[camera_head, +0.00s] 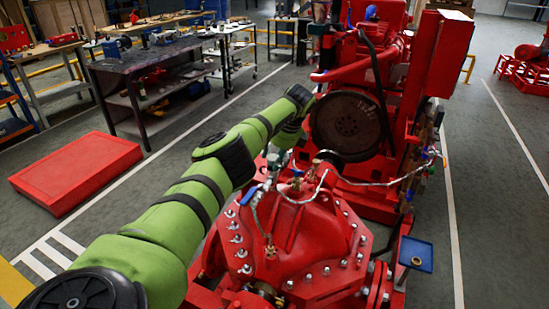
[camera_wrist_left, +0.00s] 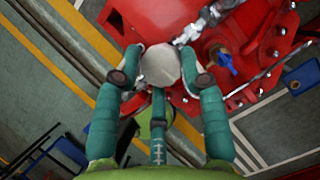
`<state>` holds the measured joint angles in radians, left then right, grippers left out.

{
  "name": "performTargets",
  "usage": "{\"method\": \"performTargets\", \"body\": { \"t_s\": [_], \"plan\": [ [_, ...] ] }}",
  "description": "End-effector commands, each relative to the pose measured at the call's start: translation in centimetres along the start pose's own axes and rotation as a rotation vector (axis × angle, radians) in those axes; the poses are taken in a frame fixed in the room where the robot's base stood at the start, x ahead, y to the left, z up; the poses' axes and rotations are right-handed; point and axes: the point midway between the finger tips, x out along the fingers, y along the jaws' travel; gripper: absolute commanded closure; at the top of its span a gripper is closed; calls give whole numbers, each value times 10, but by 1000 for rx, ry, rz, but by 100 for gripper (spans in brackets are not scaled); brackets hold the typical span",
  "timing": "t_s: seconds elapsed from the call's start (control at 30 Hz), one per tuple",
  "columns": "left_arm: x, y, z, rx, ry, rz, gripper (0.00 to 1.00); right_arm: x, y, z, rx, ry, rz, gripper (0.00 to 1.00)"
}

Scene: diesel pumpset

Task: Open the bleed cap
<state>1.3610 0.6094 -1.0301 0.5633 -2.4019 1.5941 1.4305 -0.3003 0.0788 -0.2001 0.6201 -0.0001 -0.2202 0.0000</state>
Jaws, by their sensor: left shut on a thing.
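A round, pale grey cap (camera_wrist_left: 159,66), which I take to be the bleed cap, sits between the fingers of my left gripper (camera_wrist_left: 161,60) in the left wrist view. In the head view my left gripper (camera_head: 276,159) is small and partly hidden by my green arm, above the red pump casing (camera_head: 318,232). I cannot make out the cap clearly there. My right gripper is not in view.
A blue valve lever (camera_wrist_left: 227,61) and braided hoses are close beside the cap. The red engine (camera_head: 372,70) stands behind the casing. A small blue tray (camera_head: 416,254) is at the right.

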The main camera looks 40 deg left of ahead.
Motion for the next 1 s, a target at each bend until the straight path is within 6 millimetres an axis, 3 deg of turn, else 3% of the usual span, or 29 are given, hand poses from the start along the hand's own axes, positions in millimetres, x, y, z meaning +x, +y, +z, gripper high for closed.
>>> {"method": "performTargets", "body": {
  "t_s": [0.43, 0.47, 0.5, 0.83, 1.0],
  "plan": [
    [-5, -3, 7, -13, -12, -13, 91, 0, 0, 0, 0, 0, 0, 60],
    [-5, -3, 7, -13, -12, -12, 46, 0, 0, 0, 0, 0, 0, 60],
    [-5, -3, 7, -13, -13, -12, 38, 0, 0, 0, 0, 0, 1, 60],
    [-4, -2, 4, -9, -8, -6, 38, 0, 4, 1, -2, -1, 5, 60],
    [-22, -2, 4, -9, -7, -10, 38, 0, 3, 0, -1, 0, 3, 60]
  ]
}}
